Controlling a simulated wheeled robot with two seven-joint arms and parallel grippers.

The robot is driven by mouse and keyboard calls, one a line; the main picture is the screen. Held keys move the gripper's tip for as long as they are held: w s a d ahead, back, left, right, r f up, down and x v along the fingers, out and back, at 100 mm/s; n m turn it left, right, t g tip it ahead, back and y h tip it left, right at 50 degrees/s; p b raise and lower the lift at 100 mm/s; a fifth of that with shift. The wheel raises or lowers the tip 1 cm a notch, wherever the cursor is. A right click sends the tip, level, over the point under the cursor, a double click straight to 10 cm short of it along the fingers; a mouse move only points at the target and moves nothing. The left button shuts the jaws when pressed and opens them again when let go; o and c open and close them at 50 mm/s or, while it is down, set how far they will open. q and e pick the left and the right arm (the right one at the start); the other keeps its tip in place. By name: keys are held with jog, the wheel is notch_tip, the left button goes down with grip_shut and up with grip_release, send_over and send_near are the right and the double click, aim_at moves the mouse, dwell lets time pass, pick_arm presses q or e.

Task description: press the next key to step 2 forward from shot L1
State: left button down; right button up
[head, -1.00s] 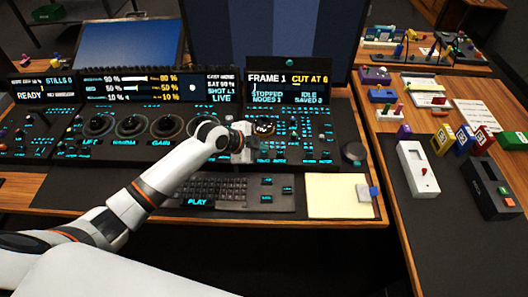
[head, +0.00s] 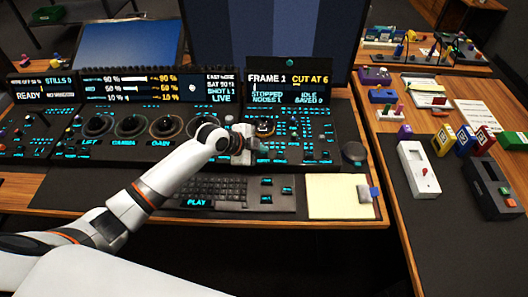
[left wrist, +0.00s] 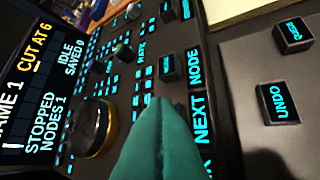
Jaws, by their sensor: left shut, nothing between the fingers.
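My left gripper (head: 248,148) is shut and empty, over the right part of the control panel (head: 345,130). In the left wrist view its teal fingertips (left wrist: 165,108) point at the row of keys beside the NEXT label (left wrist: 203,115). The fingers hide most of the key at that label, and I cannot tell whether they touch it. A black key (left wrist: 168,66) stands beside the NODE label. The right-hand screen (head: 290,84) reads FRAME 1, CUT AT 6, STOPPED, NODES 1, IDLE, SAVED 0. The middle screen (head: 160,87) reads SHOT L1, LIVE. My right gripper is not in view.
A dial with a gold rim (left wrist: 95,128) stands close to the fingers. UNDO (left wrist: 278,103) and another key (left wrist: 293,35) are on the nearer keyboard. A notepad (head: 335,197) lies at the front right. Devices and blocks fill the right-hand table.

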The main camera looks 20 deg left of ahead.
aim_at(260, 155)
pick_arm(q)
jog(key=shift+f, duration=0.25)
dwell(0.4)
jog(key=shift+r+p, duration=0.7)
jog(key=shift+r, duration=0.25)
jog(key=shift+r, duration=0.1)
notch_tip(260, 155, up, 5)
jog(key=p, duration=0.4)
dwell(2.1)
